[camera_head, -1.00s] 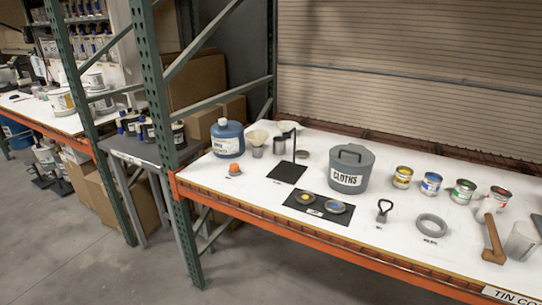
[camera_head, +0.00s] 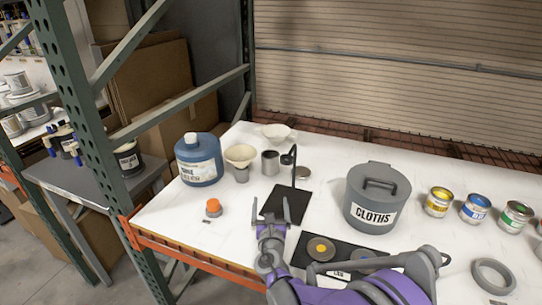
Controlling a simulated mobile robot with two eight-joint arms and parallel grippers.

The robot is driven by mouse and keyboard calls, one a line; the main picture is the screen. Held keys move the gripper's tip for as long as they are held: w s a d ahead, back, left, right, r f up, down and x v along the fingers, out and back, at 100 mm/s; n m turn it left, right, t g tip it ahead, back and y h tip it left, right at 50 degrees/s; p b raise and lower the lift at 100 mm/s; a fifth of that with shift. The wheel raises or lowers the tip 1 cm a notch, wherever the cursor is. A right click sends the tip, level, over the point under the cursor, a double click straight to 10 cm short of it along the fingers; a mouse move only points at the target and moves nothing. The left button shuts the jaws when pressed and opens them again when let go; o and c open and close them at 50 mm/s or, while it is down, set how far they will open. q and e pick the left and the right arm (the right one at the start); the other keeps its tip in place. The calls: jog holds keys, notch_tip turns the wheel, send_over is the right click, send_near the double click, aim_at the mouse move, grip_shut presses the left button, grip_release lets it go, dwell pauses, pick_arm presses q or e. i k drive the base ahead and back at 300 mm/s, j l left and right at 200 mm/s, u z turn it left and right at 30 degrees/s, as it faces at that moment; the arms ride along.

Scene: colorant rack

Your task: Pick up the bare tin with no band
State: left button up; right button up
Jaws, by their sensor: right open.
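A plain grey metal tin (camera_head: 270,163) with no coloured band stands upright on the white shelf top, between a funnel on a small grey cup (camera_head: 240,160) and a black stand (camera_head: 292,180). Banded tins stand to the right: one yellow (camera_head: 437,203), one blue (camera_head: 475,210), one green (camera_head: 514,217). My right gripper (camera_head: 273,216) is open and empty, over the front part of the black stand's base, nearer the camera than the bare tin and apart from it. My left gripper is not in view.
A blue jug (camera_head: 198,160) and an orange-topped item (camera_head: 213,207) stand to the left. A grey cloths bin (camera_head: 375,215) stands right of the black stand. A black mat with discs (camera_head: 320,248) lies partly behind my right arm. A green rack post (camera_head: 85,100) stands at left.

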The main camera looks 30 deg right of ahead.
aim_at(270, 163)
jog(key=i+l, duration=0.25)
jog(key=i, duration=0.15)
jog(key=i+l, duration=0.3)
jog(key=i, duration=0.1)
